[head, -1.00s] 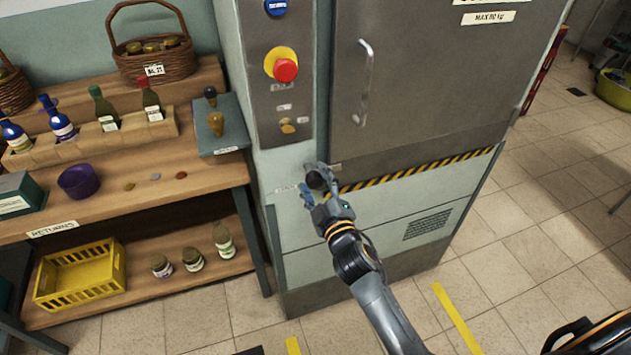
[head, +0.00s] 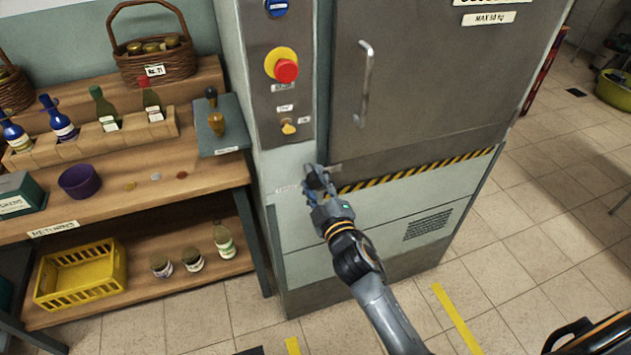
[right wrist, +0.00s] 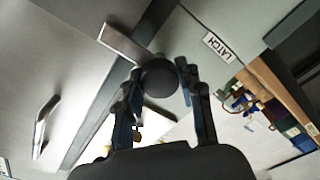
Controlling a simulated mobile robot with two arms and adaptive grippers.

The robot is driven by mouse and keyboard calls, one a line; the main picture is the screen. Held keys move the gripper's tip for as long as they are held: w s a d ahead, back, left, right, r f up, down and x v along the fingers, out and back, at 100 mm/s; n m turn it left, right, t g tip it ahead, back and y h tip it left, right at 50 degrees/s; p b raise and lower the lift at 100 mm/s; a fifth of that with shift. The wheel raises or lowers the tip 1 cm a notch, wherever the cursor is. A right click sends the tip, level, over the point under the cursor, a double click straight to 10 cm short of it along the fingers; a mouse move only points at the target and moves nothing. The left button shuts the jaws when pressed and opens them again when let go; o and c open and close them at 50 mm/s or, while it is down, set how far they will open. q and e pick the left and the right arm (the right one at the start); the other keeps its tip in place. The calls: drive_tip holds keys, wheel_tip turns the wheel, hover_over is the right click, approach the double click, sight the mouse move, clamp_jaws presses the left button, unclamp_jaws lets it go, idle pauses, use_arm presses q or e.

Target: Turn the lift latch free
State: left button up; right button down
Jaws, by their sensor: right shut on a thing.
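The latch's dark round knob (right wrist: 158,80) shows in the right wrist view between my two fingers, with a flat metal bar (right wrist: 122,42) running out from behind it toward the upper left. The LATCH label (right wrist: 218,46) is on the pale panel beside it. My right gripper (right wrist: 158,92) is shut on the knob. In the head view my right gripper (head: 316,176) is at the lower left corner of the lift door (head: 420,90) and hides the knob. The door looks shut.
A control panel with a red emergency button (head: 286,70) and a small yellow switch (head: 289,127) is above my gripper. The door handle (head: 364,85) is up to the right. A wooden shelf (head: 215,180) with bottles, a basket and a yellow crate (head: 80,273) stands left.

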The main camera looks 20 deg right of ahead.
drive_tip(key=shift+f+n, duration=0.3)
drive_tip(key=shift+n, duration=0.3)
drive_tip(key=n, duration=0.3)
drive_tip(key=n+p, duration=0.1)
drive_tip(key=n, duration=0.4)
drive_tip(key=shift+d, duration=0.1)
drive_tip(key=n, duration=0.4)
drive_tip(key=shift+r+p, duration=0.1)
drive_tip(key=shift+p, duration=0.25)
drive_tip(key=shift+n+p, duration=0.4)
drive_tip(key=shift+n, duration=1.4)
drive_tip(key=shift+r+n, duration=0.2)
drive_tip(key=shift+n, duration=0.2)
